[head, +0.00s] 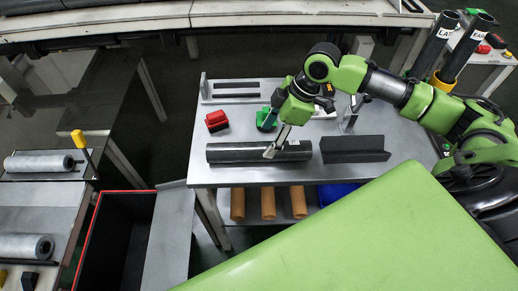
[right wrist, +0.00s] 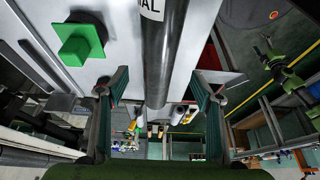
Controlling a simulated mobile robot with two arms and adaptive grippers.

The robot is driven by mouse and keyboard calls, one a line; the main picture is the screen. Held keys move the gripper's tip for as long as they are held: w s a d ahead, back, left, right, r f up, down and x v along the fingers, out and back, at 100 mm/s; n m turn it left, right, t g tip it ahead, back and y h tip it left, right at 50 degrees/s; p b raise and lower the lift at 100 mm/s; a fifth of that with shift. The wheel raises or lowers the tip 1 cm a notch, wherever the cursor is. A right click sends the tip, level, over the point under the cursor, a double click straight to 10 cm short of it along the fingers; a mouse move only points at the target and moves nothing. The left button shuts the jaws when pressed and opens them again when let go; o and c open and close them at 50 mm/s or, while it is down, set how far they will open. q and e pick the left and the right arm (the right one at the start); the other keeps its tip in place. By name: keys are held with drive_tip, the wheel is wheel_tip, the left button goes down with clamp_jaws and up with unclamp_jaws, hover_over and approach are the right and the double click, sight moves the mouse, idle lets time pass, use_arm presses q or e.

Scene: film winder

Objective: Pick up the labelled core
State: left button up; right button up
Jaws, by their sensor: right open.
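My right gripper (head: 273,150) is over the right half of the core. Its two fingers (right wrist: 160,78) are apart, one on each side of the core; whether they touch it I cannot tell. My left gripper is in neither view.
A dark angled block (head: 355,150) lies just right of the core. Red (head: 216,121) and green (head: 266,120) pieces sit behind it. Two upright labelled tubes (head: 441,45) stand at the far right. Brown rolls (head: 268,203) lie on the lower shelf. A red-rimmed bin (head: 92,232) stands left.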

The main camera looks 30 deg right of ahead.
sight(264, 146)
drive_tip(key=p+x, duration=0.1)
drive_tip(key=x, duration=0.2)
drive_tip(key=shift+f, duration=0.15)
drive_tip(key=x, duration=0.3)
drive_tip(key=shift+w+f+p, duration=0.1)
drive_tip(key=shift+f+p, duration=0.25)
drive_tip(key=c, duration=1.1)
drive_tip(key=shift+d, duration=0.1)
drive_tip(key=shift+c, duration=1.4)
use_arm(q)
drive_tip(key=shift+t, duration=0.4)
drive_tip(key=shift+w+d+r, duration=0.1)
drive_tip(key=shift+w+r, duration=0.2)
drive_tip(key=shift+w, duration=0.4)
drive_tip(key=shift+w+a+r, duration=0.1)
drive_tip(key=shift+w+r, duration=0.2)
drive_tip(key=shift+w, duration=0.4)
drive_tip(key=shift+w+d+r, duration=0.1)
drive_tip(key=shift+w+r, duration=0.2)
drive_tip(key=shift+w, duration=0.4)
use_arm(e)
drive_tip(key=shift+r, duration=0.1)
